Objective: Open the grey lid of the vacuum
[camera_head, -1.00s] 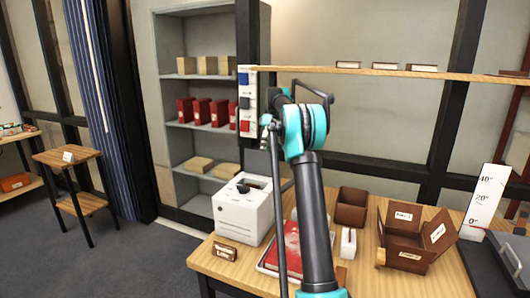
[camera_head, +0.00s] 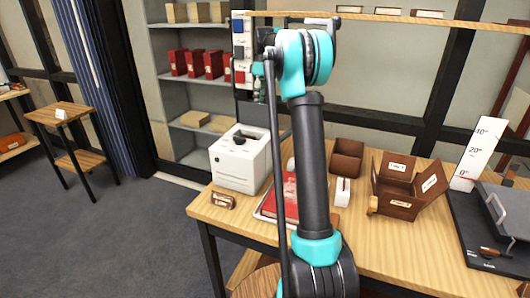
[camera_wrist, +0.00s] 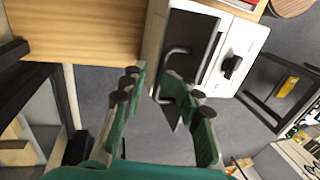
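The vacuum appears to be the white box (camera_head: 238,162) with a black knob, at the table's left end in the head view. It also shows in the wrist view (camera_wrist: 243,48) at the upper right. There a grey panel, apparently its lid (camera_wrist: 207,28), lies beside the knob and carries a dark bar handle (camera_wrist: 179,50). I cannot tell how far the lid is raised. My gripper (camera_wrist: 153,80) is open, its green fingers apart, with the handle's lower end close between the tips. Contact is unclear.

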